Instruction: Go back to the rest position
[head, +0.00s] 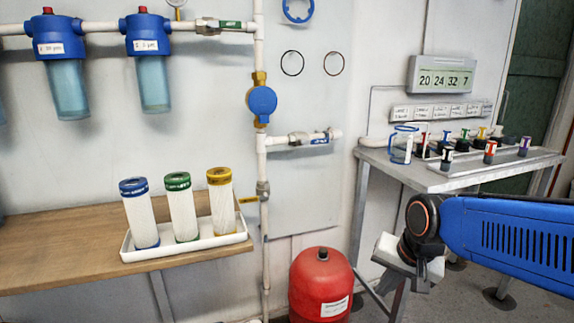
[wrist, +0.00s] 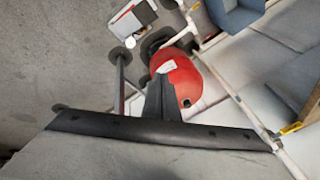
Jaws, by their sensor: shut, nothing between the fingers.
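In the head view my blue arm comes in from the right. My gripper (head: 405,264) hangs at its end, in front of the steel bench and right of the red tank. Its fingertips are hard to make out there. In the wrist view my gripper (wrist: 162,82) shows as dark fingers shut together with nothing between them. The red tank (wrist: 184,72) lies behind the fingertips in that view, with a visible gap not easy to judge.
The red tank (head: 320,284) stands on the floor. A wooden bench (head: 60,246) holds a white tray (head: 190,251) with three cartridges. The steel bench (head: 425,180) carries a blue-handled jug (head: 402,144) and several small coloured-top items. Blue filter housings (head: 148,62) and white pipes line the wall.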

